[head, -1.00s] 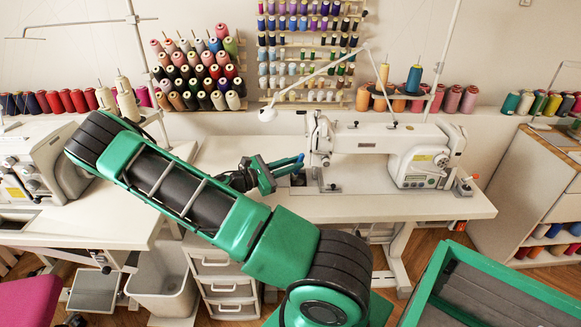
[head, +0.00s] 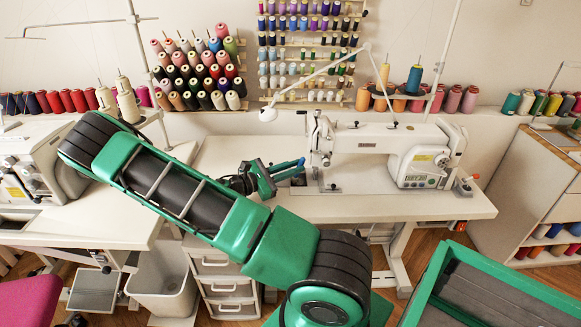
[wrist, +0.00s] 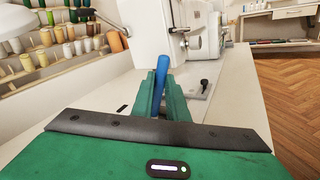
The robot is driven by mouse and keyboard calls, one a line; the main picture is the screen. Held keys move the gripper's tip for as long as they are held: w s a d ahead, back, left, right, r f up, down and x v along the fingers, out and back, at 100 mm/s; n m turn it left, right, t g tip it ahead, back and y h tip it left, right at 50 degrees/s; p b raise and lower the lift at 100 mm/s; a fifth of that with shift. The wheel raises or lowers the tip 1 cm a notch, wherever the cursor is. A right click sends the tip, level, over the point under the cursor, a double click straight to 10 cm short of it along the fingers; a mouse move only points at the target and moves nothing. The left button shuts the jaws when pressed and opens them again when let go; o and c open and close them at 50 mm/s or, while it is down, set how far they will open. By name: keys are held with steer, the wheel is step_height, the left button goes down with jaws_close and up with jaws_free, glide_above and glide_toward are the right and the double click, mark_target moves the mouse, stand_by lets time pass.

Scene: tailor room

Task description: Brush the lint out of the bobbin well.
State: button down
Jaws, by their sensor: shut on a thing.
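My gripper (head: 268,178) is shut on a blue stick-like brush (head: 289,165), above the sewing table at the left end of the white sewing machine (head: 375,146). The brush points right toward the needle end of the machine. In the wrist view the blue brush (wrist: 161,76) stands tilted between the green fingers of my gripper (wrist: 161,100); its bristles cannot be made out. A small dark opening (head: 298,181), which looks like the bobbin well, lies in the tabletop just below and beside the brush tip. Lint inside is too small to see.
A metal plate (head: 328,187) lies under the needle end, right of the opening. A thin white lamp arm (head: 318,76) reaches over the machine. Thread racks (head: 305,53) hang behind. The tabletop's front right (head: 420,207) is clear.

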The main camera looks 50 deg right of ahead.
steer(key=shift+s+a, duration=0.7)
steer(key=shift+a, duration=0.05)
steer(key=shift+d, duration=0.1)
steer(key=shift+w+d+f, duration=0.15)
steer(key=shift+w+d, duration=1.2)
steer(key=shift+d, duration=0.15)
steer(key=shift+s+a, duration=0.1)
steer(key=shift+a, duration=0.05)
steer(key=shift+s+a, duration=1.3)
steer(key=shift+a, duration=0.1)
step_height(320, 180, up, 7)
steer(key=shift+w+a, duration=0.3)
steer(key=shift+w, duration=0.15)
stand_by(0.4)
